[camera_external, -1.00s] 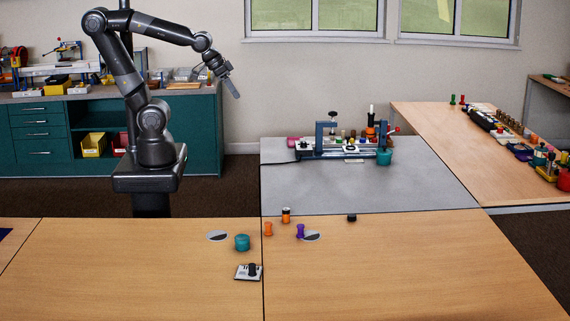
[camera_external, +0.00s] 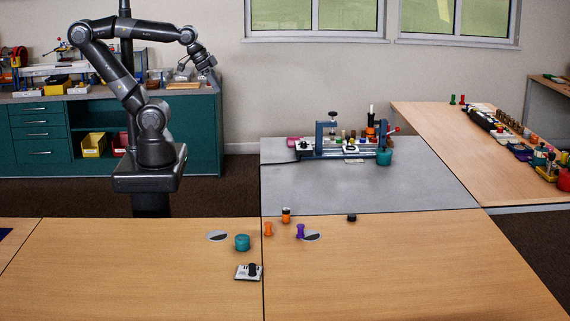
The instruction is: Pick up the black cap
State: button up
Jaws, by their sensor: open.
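A small black cap (camera_external: 351,217) sits on the wooden table near its back edge, right of the purple piece. A black piece (camera_external: 252,270) also stands on a small white plate nearer the front, and I cannot tell if it is a cap. An orange piece with a dark top (camera_external: 286,215) stands near the back edge. My gripper (camera_external: 209,68) is open and empty, raised high at the upper left, far from the table's pieces.
A teal round container (camera_external: 242,242), an orange piece (camera_external: 268,229) and a purple piece (camera_external: 300,232) stand near the table seam. A fixture (camera_external: 345,148) with several parts stands on the grey table behind. The front right of the wooden table (camera_external: 420,280) is clear.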

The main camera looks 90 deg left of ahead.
jog(key=w+d+r, duration=0.1)
jog(key=w+d, duration=0.2)
jog(key=w, duration=0.4)
jog(key=w+d+r, duration=0.1)
jog(key=w+d, duration=0.1)
jog(key=w, duration=0.6)
jog(key=m+g+h, duration=0.1)
jog(key=m, duration=0.2)
send_over(351, 215)
jog(key=s, duration=0.3)
jog(key=f, duration=3.1)
jog(key=shift+w+a+f, duration=0.2)
jog(key=shift+a+f, duration=0.2)
jog(key=shift+x, duration=3.15)
jog(key=shift+s, duration=0.2)
